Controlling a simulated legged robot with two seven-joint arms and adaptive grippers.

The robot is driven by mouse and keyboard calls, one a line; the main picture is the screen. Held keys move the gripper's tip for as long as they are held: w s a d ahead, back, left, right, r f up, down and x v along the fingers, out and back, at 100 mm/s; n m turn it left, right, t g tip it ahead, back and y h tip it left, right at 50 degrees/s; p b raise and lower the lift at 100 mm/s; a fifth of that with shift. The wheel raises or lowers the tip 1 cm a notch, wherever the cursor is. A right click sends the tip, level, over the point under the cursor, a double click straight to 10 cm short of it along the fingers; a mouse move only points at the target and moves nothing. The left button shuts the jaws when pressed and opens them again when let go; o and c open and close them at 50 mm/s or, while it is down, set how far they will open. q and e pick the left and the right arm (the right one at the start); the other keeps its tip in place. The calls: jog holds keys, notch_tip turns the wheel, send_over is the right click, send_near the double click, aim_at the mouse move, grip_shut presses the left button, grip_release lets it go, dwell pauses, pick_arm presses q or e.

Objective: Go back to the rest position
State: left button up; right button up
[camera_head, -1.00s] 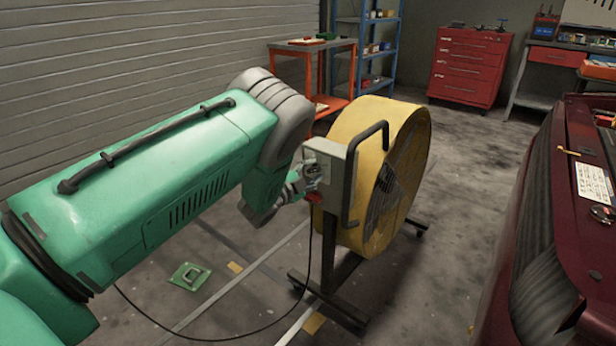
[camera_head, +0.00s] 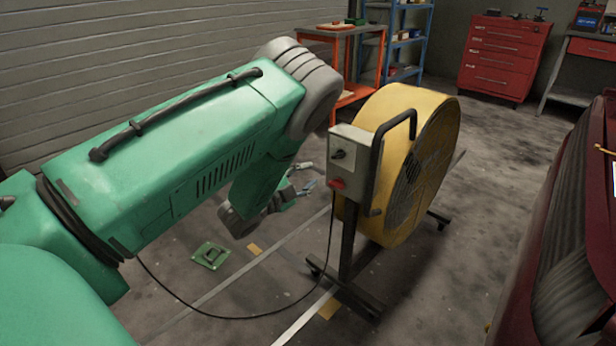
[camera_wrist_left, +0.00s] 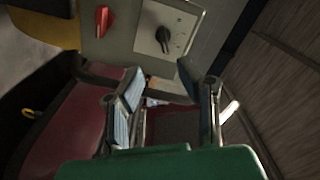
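My left gripper (camera_head: 305,180) is to the left of the fan's control box, apart from it, its far part partly hidden by my wrist. In the left wrist view the gripper (camera_wrist_left: 164,95) shows two fingers spread apart with nothing between them. The grey control box (camera_head: 350,155) carries a black knob and a red switch (camera_head: 337,184). The box, the black knob (camera_wrist_left: 164,38) and the red switch (camera_wrist_left: 104,20) also show in the left wrist view, beyond the fingertips. My right gripper is in neither view.
The yellow drum fan (camera_head: 400,190) stands on a dark wheeled stand (camera_head: 345,285). A black cable (camera_head: 250,317) runs across the floor. A dark red car (camera_head: 570,230) is at the right. A red drawer cabinet (camera_head: 503,57) and an orange table (camera_head: 345,60) stand at the back. Open floor lies between fan and car.

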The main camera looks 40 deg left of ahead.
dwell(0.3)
pick_arm(q)
jog(key=s+d+f+n+g+y+p, duration=0.1)
jog(key=s+d+f+n+g, duration=0.25)
jog(key=s+f, duration=0.4)
jog(key=s+d+f+n+g+y+p, duration=0.2)
jog(key=s+d+f+n+g, duration=0.1)
jog(key=s+f+n+g, duration=0.4)
jog(key=s+d+n+g+p, duration=0.1)
jog(key=s+d+g, duration=0.2)
jog(key=s, duration=0.8)
jog(key=s+d+n+g+h, duration=0.1)
jog(key=s+d+g, duration=0.3)
jog(key=s, duration=0.7)
jog(key=shift+s+d+f+p, duration=0.2)
jog(key=shift+d+p, duration=0.2)
jog(key=shift+d, duration=0.65)
